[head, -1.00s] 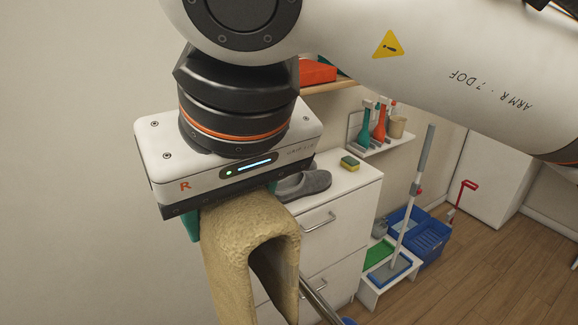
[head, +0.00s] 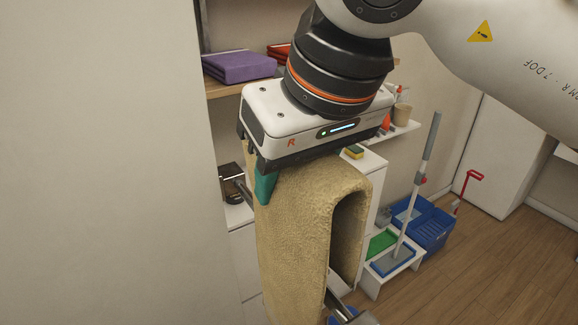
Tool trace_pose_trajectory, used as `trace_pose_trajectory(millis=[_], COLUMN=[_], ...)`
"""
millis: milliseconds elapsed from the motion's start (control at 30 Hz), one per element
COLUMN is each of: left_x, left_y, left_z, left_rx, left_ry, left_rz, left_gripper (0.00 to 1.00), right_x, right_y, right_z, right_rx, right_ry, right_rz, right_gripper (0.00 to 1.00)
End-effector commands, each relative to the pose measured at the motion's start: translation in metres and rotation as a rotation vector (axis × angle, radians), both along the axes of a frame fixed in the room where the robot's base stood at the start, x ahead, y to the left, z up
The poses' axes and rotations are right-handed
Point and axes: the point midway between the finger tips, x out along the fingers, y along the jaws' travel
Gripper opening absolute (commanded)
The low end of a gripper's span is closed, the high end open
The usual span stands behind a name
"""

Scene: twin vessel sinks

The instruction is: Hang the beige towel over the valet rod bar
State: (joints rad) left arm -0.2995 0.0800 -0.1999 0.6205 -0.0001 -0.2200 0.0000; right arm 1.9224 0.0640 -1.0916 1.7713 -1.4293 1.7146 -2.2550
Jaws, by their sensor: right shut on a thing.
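The beige towel (head: 291,235) hangs folded in an upside-down U, its open end facing right. My right gripper (head: 262,178) is shut on the towel's top fold; a teal finger shows against its left face. A metal bar, seemingly the valet rod (head: 338,303), shows at the towel's lower right edge, below the fold. A short metal piece also shows left of the towel, at a dark block; the towel hides whatever lies between. I cannot tell whether the bar passes between the towel's two layers. The towel's lower end is out of frame. My left gripper is not in view.
A pale wall or panel (head: 110,160) fills the left. Behind are a shelf with a folded purple cloth (head: 240,66) and a white cabinet with a sponge (head: 353,152). A mop (head: 416,185), a blue crate (head: 432,236) and a white step stand at right, beside open wooden floor.

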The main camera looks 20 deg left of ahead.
Motion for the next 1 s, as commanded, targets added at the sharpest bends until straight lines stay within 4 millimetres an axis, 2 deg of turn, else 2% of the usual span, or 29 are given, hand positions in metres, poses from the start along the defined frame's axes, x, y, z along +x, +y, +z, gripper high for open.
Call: trace_pose_trajectory(millis=[33, 1000], left_x=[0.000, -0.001], left_y=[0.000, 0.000], left_z=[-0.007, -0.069], left_rx=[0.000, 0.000], left_ry=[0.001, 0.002], left_rz=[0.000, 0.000], left_gripper=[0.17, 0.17], right_x=[0.000, 0.000], right_y=[0.000, 0.000], right_z=[-0.007, -0.085], right_rx=[0.001, 0.001], right_ry=[-0.001, -0.001], right_rz=[0.000, 0.000], right_gripper=[0.08, 0.08])
